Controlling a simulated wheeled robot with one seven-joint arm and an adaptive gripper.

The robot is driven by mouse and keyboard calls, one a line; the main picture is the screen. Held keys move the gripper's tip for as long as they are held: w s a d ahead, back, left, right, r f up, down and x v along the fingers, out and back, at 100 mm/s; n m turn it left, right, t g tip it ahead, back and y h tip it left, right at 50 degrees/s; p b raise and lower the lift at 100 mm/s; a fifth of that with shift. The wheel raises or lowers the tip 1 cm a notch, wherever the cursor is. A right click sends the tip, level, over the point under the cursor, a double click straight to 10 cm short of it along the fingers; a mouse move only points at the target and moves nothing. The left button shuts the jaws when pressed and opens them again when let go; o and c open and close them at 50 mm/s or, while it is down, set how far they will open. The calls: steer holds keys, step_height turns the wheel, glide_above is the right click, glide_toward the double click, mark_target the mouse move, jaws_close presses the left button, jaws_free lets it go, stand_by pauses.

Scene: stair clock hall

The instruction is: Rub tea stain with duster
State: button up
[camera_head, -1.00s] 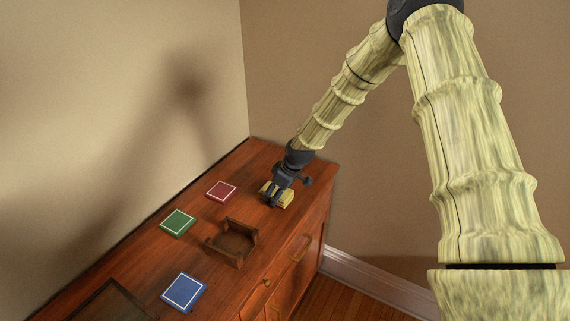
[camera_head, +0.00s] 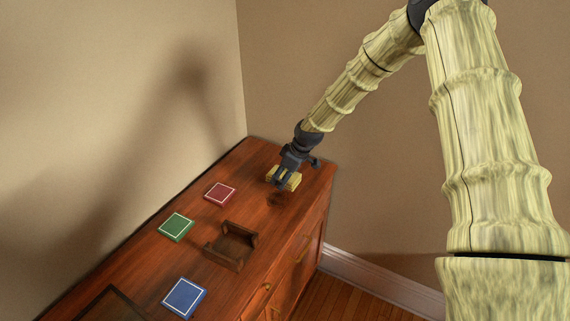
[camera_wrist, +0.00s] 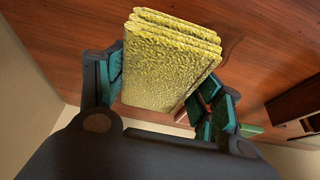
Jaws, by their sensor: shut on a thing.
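The duster (camera_head: 295,182) is a folded yellow cloth at the far end of the wooden cabinet top. My gripper (camera_head: 281,182) is shut on it, and the wrist view shows the duster (camera_wrist: 168,65) between the teal finger pads. The tea stain (camera_head: 276,199) is a dark brown patch on the wood, just in front of the duster and uncovered. The duster is low over the cabinet top; I cannot tell whether it touches the wood.
On the cabinet top (camera_head: 232,283) are a red tile (camera_head: 220,194), a green tile (camera_head: 176,227), a blue tile (camera_head: 184,298) and an open wooden tray (camera_head: 232,246). A dark framed panel (camera_head: 108,305) lies at the near left. Walls stand behind and left.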

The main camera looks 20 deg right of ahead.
steer(key=shift+w+r+p, duration=0.15)
steer(key=shift+r+p, duration=0.2)
steer(key=shift+r, duration=0.55)
steer(key=shift+r+p, duration=0.6)
steer(key=shift+r, duration=0.5)
